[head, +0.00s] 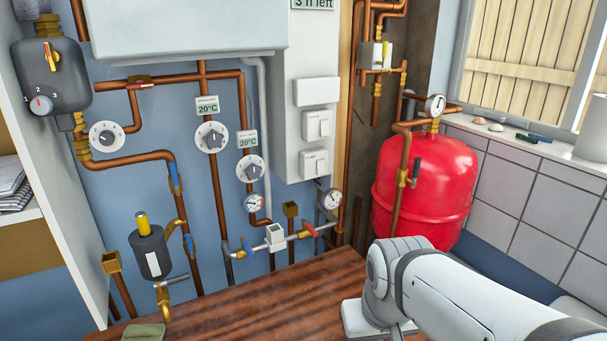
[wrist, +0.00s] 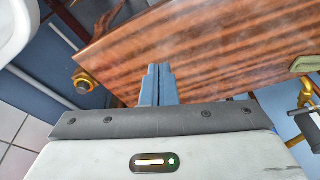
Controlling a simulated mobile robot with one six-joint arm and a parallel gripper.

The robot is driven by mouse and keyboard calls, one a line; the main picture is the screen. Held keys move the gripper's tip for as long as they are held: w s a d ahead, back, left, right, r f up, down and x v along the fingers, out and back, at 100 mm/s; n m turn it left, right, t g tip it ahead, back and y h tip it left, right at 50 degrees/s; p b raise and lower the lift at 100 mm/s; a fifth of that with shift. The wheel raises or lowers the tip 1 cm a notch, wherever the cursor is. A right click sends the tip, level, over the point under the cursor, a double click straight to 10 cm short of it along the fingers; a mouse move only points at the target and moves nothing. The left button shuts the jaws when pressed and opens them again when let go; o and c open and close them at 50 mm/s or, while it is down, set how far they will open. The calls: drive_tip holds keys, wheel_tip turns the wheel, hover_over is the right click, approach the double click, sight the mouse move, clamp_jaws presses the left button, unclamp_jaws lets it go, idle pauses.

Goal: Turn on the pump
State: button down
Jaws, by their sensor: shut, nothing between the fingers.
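A dark grey pump-like body (head: 52,76) hangs on the pipework at the upper left in the head view. It has a small red and yellow switch (head: 51,56) and a numbered grey knob (head: 41,104) with a red mark. In the wrist view my gripper (wrist: 159,71) is shut and empty, its two blue-grey fingers together over the wooden board. In the head view my arm reaches in at the lower right, far from the pump; the fingers are hidden there.
A wooden board (head: 235,300) lies below the pipes. White dials (head: 211,137) and valves line the blue wall. A red tank (head: 438,185) stands at the right. A white panel (head: 50,170) edges a shelf at the left.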

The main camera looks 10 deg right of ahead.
sight(322, 173)
drive_tip(key=w+d+r+n+t+h+b, duration=0.1)
drive_tip(key=w+d+r+n+t, duration=0.15)
drive_tip(key=w, duration=0.55)
drive_tip(key=w+d+r+n+t+h+b, duration=0.1)
drive_tip(key=w+d+n+t, duration=0.2)
drive_tip(key=w, duration=0.5)
drive_tip(key=w+d+r+n+t+b, duration=0.1)
drive_tip(key=w+d+n+t, duration=0.15)
drive_tip(key=w, duration=0.45)
drive_tip(key=w+a+r+n+t+y+b, duration=0.1)
drive_tip(key=w+n+t+y, duration=0.3)
drive_tip(key=w+n+y, duration=0.4)
drive_tip(key=w+r+n+b, duration=0.1)
drive_tip(key=w+n, duration=0.4)
drive_tip(key=n, duration=0.1)
drive_tip(key=shift+w+a+r+t, duration=0.25)
drive_tip(key=shift+w+t, duration=0.1)
drive_tip(key=shift+t, duration=0.05)
drive_tip(key=shift+w, duration=0.1)
drive_tip(key=p+x, duration=0.2)
drive_tip(key=x, duration=1.1)
drive_tip(key=shift+w+a, duration=0.25)
drive_tip(key=shift+w, duration=0.1)
